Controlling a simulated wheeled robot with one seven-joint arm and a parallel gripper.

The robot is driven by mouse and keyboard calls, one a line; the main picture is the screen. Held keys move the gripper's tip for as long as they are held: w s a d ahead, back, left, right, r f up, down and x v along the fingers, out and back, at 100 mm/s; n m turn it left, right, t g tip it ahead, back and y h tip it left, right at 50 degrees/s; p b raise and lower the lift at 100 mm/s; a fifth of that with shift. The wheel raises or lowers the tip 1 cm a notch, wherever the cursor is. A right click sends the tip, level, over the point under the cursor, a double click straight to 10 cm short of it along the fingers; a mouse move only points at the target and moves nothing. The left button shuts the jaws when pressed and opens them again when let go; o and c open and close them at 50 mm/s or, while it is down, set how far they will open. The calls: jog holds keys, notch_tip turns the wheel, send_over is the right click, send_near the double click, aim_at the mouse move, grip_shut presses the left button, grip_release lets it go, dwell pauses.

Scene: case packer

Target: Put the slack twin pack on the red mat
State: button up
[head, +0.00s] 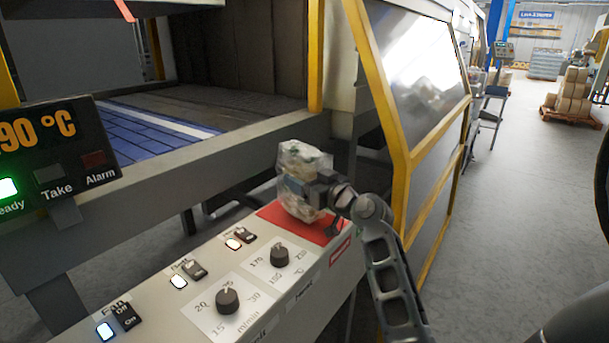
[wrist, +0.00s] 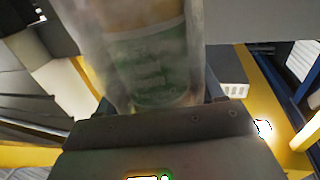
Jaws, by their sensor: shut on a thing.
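The twin pack (head: 303,180), in loose clear film, is at the red mat (head: 268,215) at the far end of the control panel. It stands roughly upright over the mat; whether its underside touches the mat I cannot tell. My gripper (head: 322,190) comes from the right and is shut on the pack. In the wrist view the pack (wrist: 150,60) fills the upper middle, with crinkled film and a green label. There my gripper (wrist: 165,112) is at its lower end, with the fingertips mostly hidden. The pack covers part of the mat.
The control panel (head: 205,318) carries several switches and two black knobs (head: 228,300). A display (head: 60,145) with a green lamp stands at the left. Behind is a machine opening with a blue conveyor (head: 150,130). A yellow-framed guard (head: 415,80) stands close behind my arm. The floor at right is open.

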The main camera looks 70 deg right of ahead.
jog(key=shift+f, duration=0.5)
jog(key=shift+f+b, duration=1.05)
jog(key=shift+b, duration=0.2)
jog(key=shift+f, duration=0.25)
jog(key=shift+a+f, duration=0.1)
jog(key=o, duration=1.6)
jog(key=shift+s+f, duration=0.1)
jog(key=shift+f, duration=0.05)
jog(key=b+v, duration=0.1)
jog(key=v, duration=0.2)
jog(key=r+b+v, duration=0.1)
jog(key=v, duration=0.3)
jog(key=shift+r, duration=0.15)
jog(key=shift+s+a+r, duration=0.1)
jog(key=shift+s+r, duration=0.1)
jog(key=shift+s, duration=0.15)
